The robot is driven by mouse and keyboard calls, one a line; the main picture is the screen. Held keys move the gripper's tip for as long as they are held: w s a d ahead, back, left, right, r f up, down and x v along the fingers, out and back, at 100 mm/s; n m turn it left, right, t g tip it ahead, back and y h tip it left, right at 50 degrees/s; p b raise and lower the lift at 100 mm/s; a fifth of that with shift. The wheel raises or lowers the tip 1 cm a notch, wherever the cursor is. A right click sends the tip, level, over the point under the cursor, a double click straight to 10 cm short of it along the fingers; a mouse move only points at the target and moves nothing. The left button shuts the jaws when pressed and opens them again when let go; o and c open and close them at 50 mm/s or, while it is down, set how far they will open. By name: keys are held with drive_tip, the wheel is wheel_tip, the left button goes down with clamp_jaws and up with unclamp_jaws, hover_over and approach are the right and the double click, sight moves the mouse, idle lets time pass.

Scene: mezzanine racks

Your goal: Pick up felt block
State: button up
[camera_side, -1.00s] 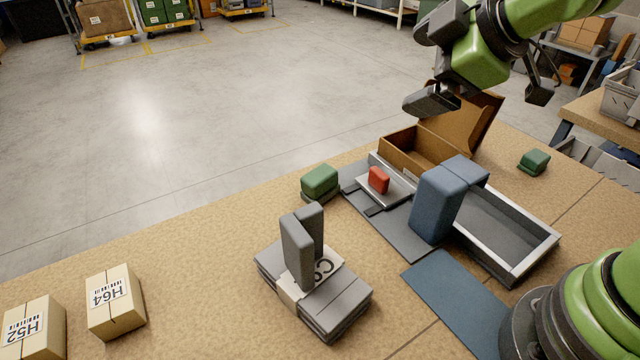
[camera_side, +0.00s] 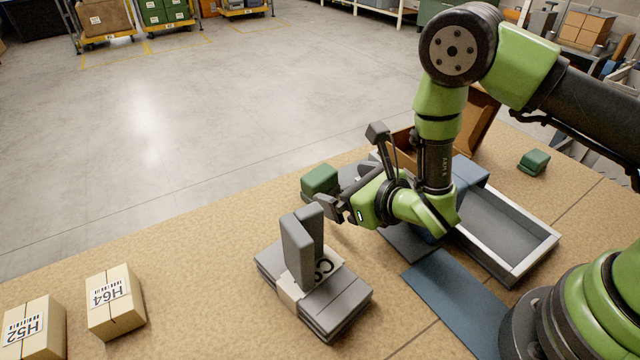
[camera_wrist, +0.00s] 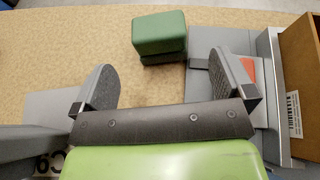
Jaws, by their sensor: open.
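No label shows which block is the felt one. A green block (camera_side: 320,179) sits on a dark grey base on the table; it also shows in the wrist view (camera_wrist: 158,35), ahead of the fingers and between their lines. My gripper (camera_side: 352,172) is open and empty, its fingers spread low over the table beside the green block and apart from it. In the wrist view my fingers (camera_wrist: 163,70) stand at left and right.
A small green block (camera_side: 534,161) lies far right.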

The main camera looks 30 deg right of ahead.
sight(327, 180)
drive_tip(key=shift+x, duration=4.2)
drive_tip(key=shift+a+r, duration=0.15)
drive_tip(key=c, duration=1)
